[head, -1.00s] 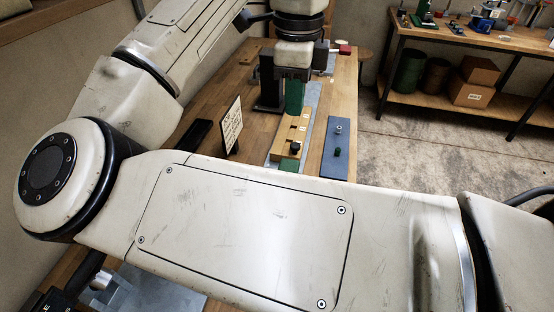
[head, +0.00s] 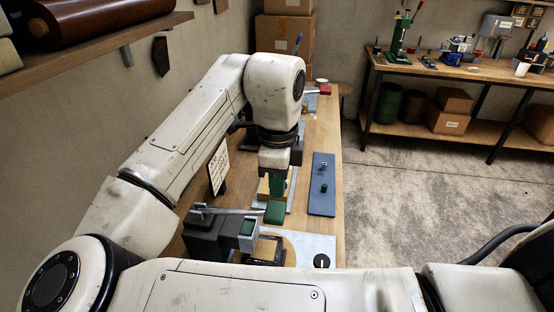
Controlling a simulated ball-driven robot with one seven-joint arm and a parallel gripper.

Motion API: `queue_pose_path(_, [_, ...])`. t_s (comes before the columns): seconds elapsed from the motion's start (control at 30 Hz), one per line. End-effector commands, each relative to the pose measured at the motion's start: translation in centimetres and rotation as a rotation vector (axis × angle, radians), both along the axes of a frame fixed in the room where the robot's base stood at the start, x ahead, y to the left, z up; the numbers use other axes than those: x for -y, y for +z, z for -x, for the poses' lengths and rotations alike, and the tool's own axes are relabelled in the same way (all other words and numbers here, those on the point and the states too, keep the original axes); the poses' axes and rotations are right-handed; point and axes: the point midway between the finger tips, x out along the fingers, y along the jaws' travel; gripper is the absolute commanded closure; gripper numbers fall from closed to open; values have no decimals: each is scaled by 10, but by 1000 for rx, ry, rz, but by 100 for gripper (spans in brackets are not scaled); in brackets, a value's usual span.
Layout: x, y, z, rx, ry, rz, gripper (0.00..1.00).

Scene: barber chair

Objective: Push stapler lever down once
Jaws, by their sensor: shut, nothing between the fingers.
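A dark grey stapler-like device (head: 212,238) stands on the bench below my arm. Its metal lever (head: 237,211) runs roughly level to the right and ends in a green grip (head: 275,213). My gripper (head: 278,192) points down, with its green fingers shut and empty. It appears just above or behind the green grip; I cannot tell whether they touch. My arm hides part of the bench in front of the device.
A blue plate (head: 322,190) with small knobs lies to the right, near the bench edge. A small sign (head: 219,166) stands left of my gripper. A pale plate with a black knob (head: 321,261) lies in front. A second bench (head: 450,70) stands across the floor.

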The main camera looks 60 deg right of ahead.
Motion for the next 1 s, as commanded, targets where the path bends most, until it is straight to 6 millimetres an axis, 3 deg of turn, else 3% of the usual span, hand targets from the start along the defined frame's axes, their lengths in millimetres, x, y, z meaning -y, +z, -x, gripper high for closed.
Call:
queue_pose_path(0.3, [0,-41,0,-1,1,-1,100])
queue_pose_path(0.8, [0,-49,1,0,0,0,100])
queue_pose_path(1.0, [3,-73,7,-2,-1,2,100])
